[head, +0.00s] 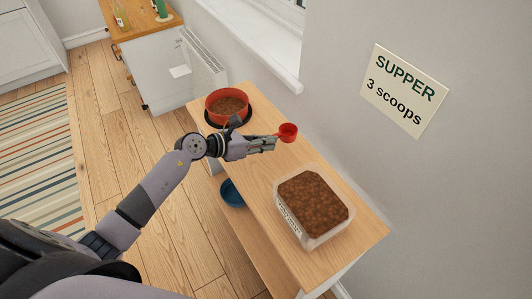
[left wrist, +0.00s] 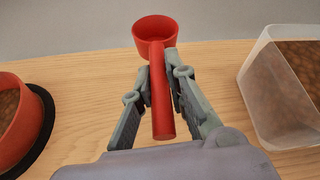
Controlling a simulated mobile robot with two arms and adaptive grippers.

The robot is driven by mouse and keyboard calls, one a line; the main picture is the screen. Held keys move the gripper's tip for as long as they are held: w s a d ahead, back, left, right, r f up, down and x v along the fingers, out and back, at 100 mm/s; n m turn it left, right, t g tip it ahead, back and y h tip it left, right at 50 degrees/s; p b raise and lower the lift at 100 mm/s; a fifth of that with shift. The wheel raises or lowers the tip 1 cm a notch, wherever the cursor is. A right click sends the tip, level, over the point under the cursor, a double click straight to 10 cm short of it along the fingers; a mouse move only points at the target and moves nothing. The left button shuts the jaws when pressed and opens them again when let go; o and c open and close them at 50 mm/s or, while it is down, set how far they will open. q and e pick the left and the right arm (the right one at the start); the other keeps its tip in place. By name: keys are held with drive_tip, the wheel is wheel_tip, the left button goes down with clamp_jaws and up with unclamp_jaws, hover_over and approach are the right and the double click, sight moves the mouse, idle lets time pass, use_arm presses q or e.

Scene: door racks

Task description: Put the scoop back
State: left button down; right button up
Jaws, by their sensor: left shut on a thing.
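A red scoop (head: 288,131) is held over the wooden tabletop in the head view, between the bowl and the tub. In the left wrist view its cup (left wrist: 155,31) points away from me and looks empty. My left gripper (head: 270,143) is shut on the scoop's handle (left wrist: 161,95), with a finger on each side. A clear tub (head: 292,226) full of brown kibble stands to the right; it also shows in the left wrist view (left wrist: 262,95). A red bowl (head: 212,103) with kibble sits on a dark mat (left wrist: 42,120) to the left. My right gripper is out of view.
A wall sign (head: 404,90) reads "SUPPER 3 scoops". A blue bowl (head: 232,192) is on a lower level beside the table. The wall bounds the table's far side. The wooden top (head: 258,172) is bare between bowl and tub.

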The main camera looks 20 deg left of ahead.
sight(265, 161)
use_arm(q)
drive_tip(key=shift+f, duration=0.9)
wheel_tip(265, 161, down, 4)
drive_tip(key=shift+f+b, duration=0.1)
drive_tip(key=shift+b, duration=0.2)
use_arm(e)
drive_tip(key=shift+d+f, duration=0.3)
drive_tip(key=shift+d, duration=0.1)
use_arm(q)
drive_tip(key=shift+f, duration=0.1)
drive_tip(key=c, duration=2)
unclamp_jaws()
drive_tip(key=shift+f, duration=0.1)
drive_tip(key=shift+c, duration=0.2)
drive_tip(key=o, duration=0.5)
drive_tip(key=shift+c, duration=0.2)
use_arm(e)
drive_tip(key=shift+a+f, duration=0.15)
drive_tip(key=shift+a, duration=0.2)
